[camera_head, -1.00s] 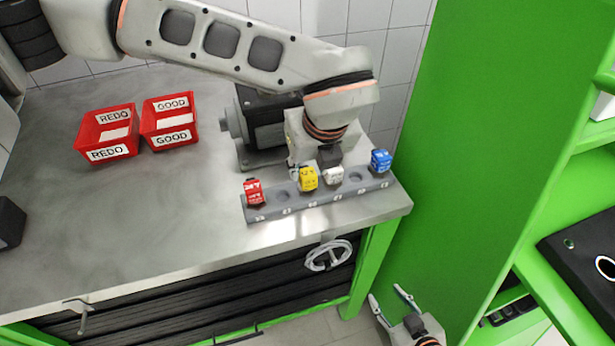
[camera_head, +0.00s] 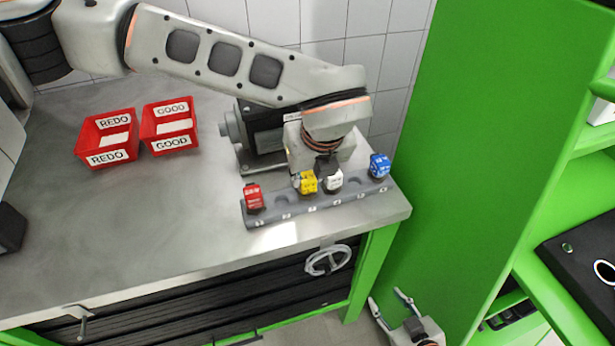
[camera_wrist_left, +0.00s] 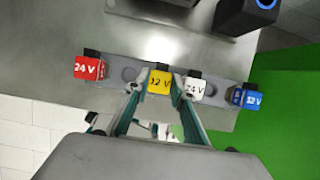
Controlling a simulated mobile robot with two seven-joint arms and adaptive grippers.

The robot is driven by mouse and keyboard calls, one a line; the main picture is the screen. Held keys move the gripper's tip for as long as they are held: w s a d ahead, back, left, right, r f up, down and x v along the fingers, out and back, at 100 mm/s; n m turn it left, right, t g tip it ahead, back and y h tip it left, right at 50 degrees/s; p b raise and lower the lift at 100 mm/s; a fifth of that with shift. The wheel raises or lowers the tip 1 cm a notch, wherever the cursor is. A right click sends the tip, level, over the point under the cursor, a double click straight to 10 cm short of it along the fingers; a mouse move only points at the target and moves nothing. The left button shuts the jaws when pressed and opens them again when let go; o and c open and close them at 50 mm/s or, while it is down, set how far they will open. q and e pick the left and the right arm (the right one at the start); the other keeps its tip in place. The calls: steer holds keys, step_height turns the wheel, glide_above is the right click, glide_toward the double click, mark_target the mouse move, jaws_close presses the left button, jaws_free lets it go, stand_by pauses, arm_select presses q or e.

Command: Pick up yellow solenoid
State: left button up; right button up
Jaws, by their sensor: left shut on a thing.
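The yellow solenoid (camera_head: 308,183), marked 12 V, sits at the grey rail (camera_head: 295,213) on the bench, between the red solenoid (camera_head: 253,197) and the white solenoid (camera_head: 333,181). In the left wrist view the yellow solenoid (camera_wrist_left: 159,84) is between the fingertips of my left gripper (camera_wrist_left: 158,76), which is shut on it. One finger is close beside the white solenoid (camera_wrist_left: 195,88). In the head view the left fingers are mostly hidden by the wrist. My right gripper (camera_head: 388,299) is open and empty, low beside the bench.
A blue solenoid (camera_head: 379,166) sits at the rail's right end. A dark pump unit (camera_head: 262,130) stands behind the rail. Red bins marked REDO (camera_head: 107,140) and GOOD (camera_head: 170,127) stand at the back left. A green panel (camera_head: 475,120) rises on the right. The bench's middle is clear.

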mark_target(308, 178)
arm_select(q)
step_height(308, 178, up, 20)
steer(key=b, duration=0.1)
steer(key=shift+f, duration=0.15)
stand_by(0.8)
